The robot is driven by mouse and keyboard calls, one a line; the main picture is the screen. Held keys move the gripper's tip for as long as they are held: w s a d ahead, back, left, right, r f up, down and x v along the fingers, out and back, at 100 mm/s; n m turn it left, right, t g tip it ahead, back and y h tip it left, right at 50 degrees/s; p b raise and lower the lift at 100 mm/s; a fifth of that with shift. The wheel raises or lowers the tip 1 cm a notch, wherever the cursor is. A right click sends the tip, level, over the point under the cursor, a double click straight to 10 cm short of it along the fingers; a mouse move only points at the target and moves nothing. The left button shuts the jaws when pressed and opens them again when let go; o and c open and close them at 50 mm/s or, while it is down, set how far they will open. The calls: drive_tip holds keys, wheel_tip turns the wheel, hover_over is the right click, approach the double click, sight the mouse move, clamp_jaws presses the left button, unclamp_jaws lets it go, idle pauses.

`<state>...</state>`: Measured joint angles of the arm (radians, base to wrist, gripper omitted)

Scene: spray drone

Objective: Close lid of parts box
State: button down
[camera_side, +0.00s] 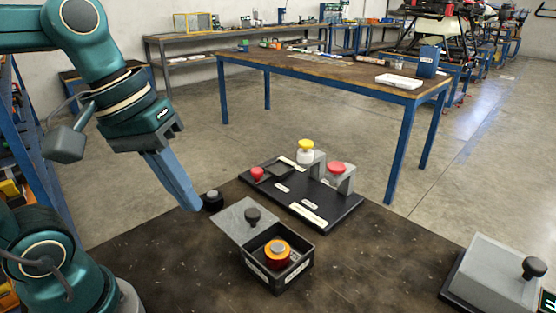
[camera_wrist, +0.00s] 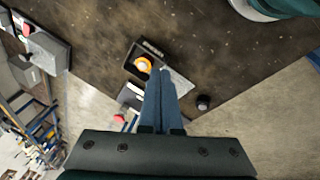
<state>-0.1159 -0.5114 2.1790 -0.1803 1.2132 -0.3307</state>
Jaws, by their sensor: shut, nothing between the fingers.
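The parts box (camera_side: 297,276) is a small black open-topped box on the dark table in the side view, with an orange ring-shaped part (camera_side: 278,250) inside. Its grey lid (camera_side: 240,213), with a black knob (camera_side: 252,215), lies off to the box's back-left side, leaving most of the opening uncovered. My gripper (camera_side: 194,208) points down with its blue fingers together and empty, left of the lid. In the wrist view the fingers (camera_wrist: 160,72) reach toward the box (camera_wrist: 131,68) and cover part of the lid (camera_wrist: 180,83); whether they touch it cannot be told.
A small black knobbed piece (camera_side: 212,200) stands right beside my fingertips. Behind the box lies a black tray (camera_side: 318,217) with red and yellow-capped parts and a grey bracket. A grey sloped case (camera_side: 492,273) with a black knob sits at the right. The table between is clear.

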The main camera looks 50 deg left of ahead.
drive_tip(key=w+a+r+n+g+h, duration=0.2)
drive_tip(key=w+n, duration=0.3)
drive_tip(key=n+h, duration=0.3)
drive_tip(key=n, duration=0.2)
hover_over(235, 217)
drive_tip(key=s, duration=0.3)
drive_tip(key=f, duration=0.1)
drive_tip(key=a+f+n+h, duration=0.2)
drive_tip(key=a+f+n, duration=0.4)
drive_tip(key=a, duration=0.5)
drive_tip(key=shift+m+t, duration=0.3)
drive_tip(key=shift+m, duration=0.2)
drive_tip(key=x, duration=1)
drive_tip(key=shift+w+d+f, duration=0.1)
drive_tip(key=shift+w+d, duration=0.1)
drive_tip(key=shift+w, duration=0.15)
drive_tip(key=shift+w+d, duration=0.25)
drive_tip(key=shift+d, duration=0.9)
drive_tip(key=shift+w+d, duration=0.2)
drive_tip(key=shift+d, duration=0.5)
